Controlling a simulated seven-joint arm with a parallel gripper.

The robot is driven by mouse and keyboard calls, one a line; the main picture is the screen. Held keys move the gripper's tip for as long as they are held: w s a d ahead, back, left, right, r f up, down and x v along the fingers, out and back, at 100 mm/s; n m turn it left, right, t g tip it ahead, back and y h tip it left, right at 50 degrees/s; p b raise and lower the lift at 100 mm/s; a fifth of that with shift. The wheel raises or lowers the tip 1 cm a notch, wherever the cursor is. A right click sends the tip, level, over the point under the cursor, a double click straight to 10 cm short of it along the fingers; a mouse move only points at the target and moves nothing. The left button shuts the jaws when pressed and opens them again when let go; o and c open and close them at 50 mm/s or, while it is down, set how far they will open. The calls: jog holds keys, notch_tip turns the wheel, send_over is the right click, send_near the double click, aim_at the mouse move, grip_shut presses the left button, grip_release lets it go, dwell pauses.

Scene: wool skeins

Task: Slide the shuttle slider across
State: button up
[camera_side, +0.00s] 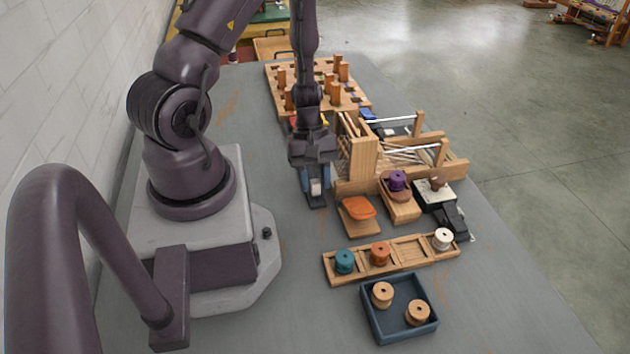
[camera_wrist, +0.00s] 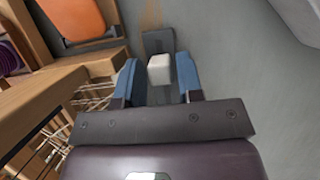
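The slider shows as a small white block (camera_wrist: 159,69) on a narrow dark track (camera_wrist: 158,43) in the wrist view. In the side view the white block (camera_side: 316,187) sits low between my fingers, with the dark track (camera_side: 318,202) running toward the camera on the grey table. My gripper (camera_side: 315,178) points down over it. In the wrist view my gripper (camera_wrist: 158,66) is open, with one blue finger on each side of the block. I cannot tell whether either finger touches it. My gripper hides the track's rear part.
A wooden loom frame (camera_side: 362,150) stands close on the right of my gripper. An orange pad on a wooden base (camera_side: 359,208) lies to the front right. A pegboard (camera_side: 350,100) is behind. A spool rack (camera_side: 409,249) and blue tray (camera_side: 400,335) are in front.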

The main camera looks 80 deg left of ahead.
jog(key=shift+d+f, duration=0.15)
jog(key=shift+f, duration=0.15)
grip_shut()
jog(key=a, duration=0.9)
jog(key=shift+a, duration=0.35)
grip_release()
